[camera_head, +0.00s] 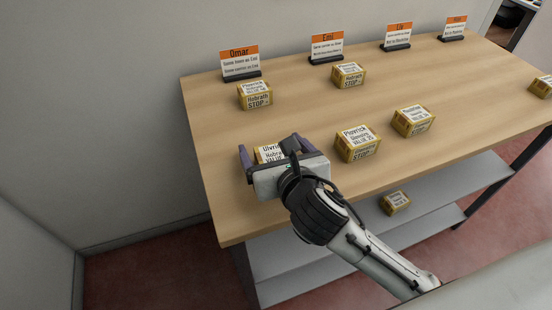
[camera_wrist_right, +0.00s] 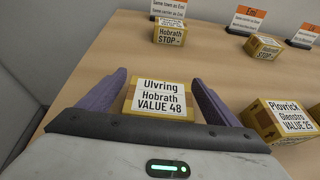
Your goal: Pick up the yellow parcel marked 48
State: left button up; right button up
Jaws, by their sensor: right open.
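The yellow parcel marked 48 (camera_wrist_right: 158,98) lies on the counter, its white label reading "Ulvring Hobrath VALUE 48". In the head view the parcel (camera_head: 268,153) is partly hidden behind my right gripper. My right gripper (camera_head: 270,146) is open, with one purple finger on each side of the parcel. In the right wrist view the gripper (camera_wrist_right: 158,92) shows a gap between each finger and the parcel. I cannot tell how far above the counter the fingertips are. My left gripper is not in view.
The wooden counter (camera_head: 300,105) holds other yellow parcels: a "Plovrick" one (camera_head: 357,143) to the right, another (camera_head: 413,121) beyond it, and two farther back (camera_head: 255,95) (camera_head: 349,75). Name signs (camera_head: 240,64) stand along the back. A parcel (camera_head: 395,202) sits on the grey shelf below.

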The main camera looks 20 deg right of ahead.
jog(key=shift+w+f, duration=0.15)
jog(key=shift+w, duration=0.35)
jog(key=c, duration=1.2)
